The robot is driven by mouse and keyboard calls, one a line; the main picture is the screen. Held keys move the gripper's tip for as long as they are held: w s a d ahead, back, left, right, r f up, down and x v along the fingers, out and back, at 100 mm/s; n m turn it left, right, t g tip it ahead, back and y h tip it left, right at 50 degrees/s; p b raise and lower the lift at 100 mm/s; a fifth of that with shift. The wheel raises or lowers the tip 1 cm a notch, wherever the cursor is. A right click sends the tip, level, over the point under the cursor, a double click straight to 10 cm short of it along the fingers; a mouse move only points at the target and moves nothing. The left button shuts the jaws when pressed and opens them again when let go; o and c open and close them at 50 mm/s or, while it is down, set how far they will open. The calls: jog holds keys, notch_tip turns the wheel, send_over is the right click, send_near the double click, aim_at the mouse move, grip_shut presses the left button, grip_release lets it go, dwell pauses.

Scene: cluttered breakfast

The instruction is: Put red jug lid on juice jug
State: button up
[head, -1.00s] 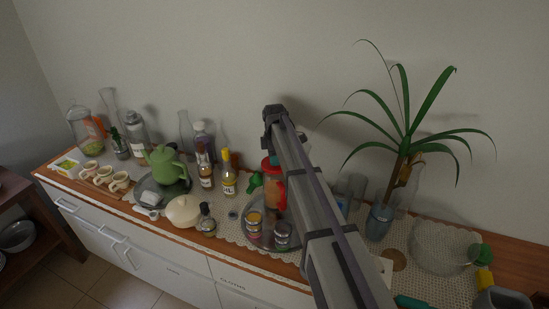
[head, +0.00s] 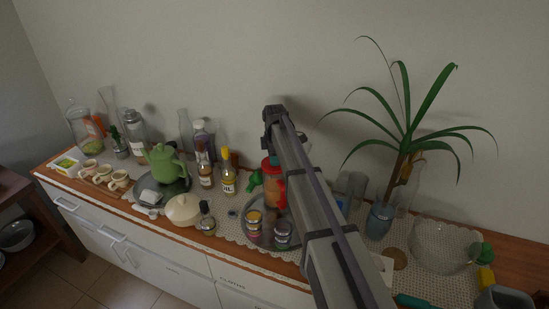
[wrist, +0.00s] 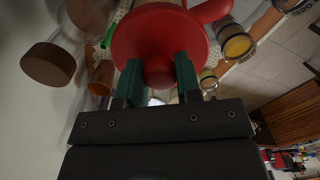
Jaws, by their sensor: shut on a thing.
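The red jug lid (wrist: 160,38) is in the wrist view, a round red disc with a knob. My gripper (wrist: 159,72) is shut on that knob, with a green fingertip on either side. The juice jug (head: 270,181), orange with a red top and red handle, stands on the round tray in the head view, partly behind my arm. A red handle (wrist: 211,9) shows just beyond the lid in the wrist view. The lid is over or at the jug's top; I cannot tell whether it is seated.
Two small jars (head: 254,223) stand on the tray in front of the jug. A green-capped item (head: 254,181) and a yellow-capped bottle (head: 228,180) are to its left. A potted plant (head: 381,221) and a glass bowl (head: 440,246) are to the right.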

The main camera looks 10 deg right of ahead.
jog(key=shift+f+b, duration=0.65)
jog(key=shift+f, duration=0.1)
jog(key=o, duration=1)
notch_tip(320, 180, up, 6)
jog(key=p, duration=0.6)
jog(key=shift+r, duration=0.15)
jog(key=shift+m, duration=1.1)
jog(key=s+f+m+b, duration=0.1)
jog(key=s+m, duration=0.4)
jog(key=s, duration=0.6)
jog(key=s+f+m+b, duration=0.1)
jog(key=s+m, duration=0.4)
jog(key=s, duration=0.7)
jog(key=s+f+m+b, duration=0.1)
jog(key=s+m, duration=0.4)
jog(key=s, duration=0.7)
jog(key=shift+f, duration=0.35)
